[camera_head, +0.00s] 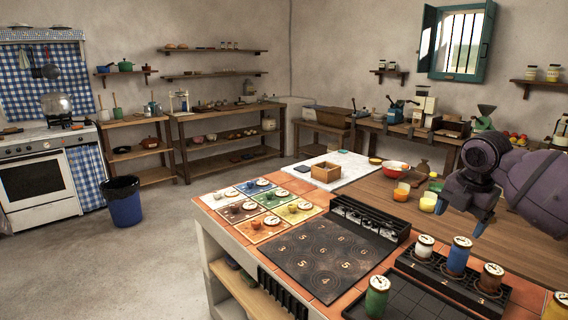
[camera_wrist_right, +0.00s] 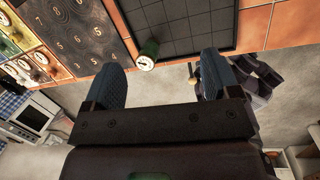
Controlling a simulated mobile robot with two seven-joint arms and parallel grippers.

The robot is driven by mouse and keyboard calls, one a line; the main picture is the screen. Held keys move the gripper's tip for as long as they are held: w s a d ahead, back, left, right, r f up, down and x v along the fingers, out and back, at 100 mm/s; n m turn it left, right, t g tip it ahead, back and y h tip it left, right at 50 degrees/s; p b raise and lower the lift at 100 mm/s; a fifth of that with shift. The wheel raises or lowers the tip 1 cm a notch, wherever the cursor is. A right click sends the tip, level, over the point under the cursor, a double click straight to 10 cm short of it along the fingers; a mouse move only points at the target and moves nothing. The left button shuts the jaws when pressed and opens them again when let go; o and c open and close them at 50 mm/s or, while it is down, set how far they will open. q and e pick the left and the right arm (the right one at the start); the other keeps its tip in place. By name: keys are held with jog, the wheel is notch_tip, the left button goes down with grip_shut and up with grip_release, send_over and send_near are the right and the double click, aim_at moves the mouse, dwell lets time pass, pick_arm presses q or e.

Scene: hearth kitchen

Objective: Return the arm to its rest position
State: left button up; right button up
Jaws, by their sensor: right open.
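My right arm enters the head view from the right edge. Its gripper (camera_head: 462,212) is open and hangs above the right part of the tiled counter, with nothing seen between its fingers. In the right wrist view the two blue-grey fingers (camera_wrist_right: 160,80) stand wide apart. A green jar with a white lid (camera_wrist_right: 147,54) shows beyond the gap between them, apart from both. In the head view that green jar (camera_head: 377,297) stands at the dark gridded tray (camera_head: 418,300) near the counter's front. I do not see my left gripper in the head view.
A black rack (camera_head: 452,282) holds jars with white, blue and red-brown bodies below the right gripper. A black numbered board (camera_head: 322,262) and coloured cards (camera_head: 243,212) lie further left. Yellow candles or cups (camera_head: 428,202) stand behind on the wooden top. Open floor lies left of the counter.

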jog(key=s+a+f+m+y, duration=0.1)
jog(key=s+a+f+m, duration=0.4)
jog(key=s+f, duration=0.6)
jog(key=s+a+f+m, duration=0.3)
jog(key=s+a+f, duration=0.5)
jog(key=f, duration=0.7)
jog(key=s+d+f+m+h, duration=0.1)
jog(key=s+d+f+m, duration=0.1)
jog(key=s+m, duration=1.75)
jog(key=w+f+n+t+b, duration=0.2)
jog(key=w+f+n+t, duration=0.2)
jog(key=f+t, duration=0.4)
jog(key=shift+w+a+f+t, duration=0.15)
jog(key=shift+w+f+t, duration=0.25)
jog(key=shift+f, duration=0.75)
jog(key=shift+c, duration=0.5)
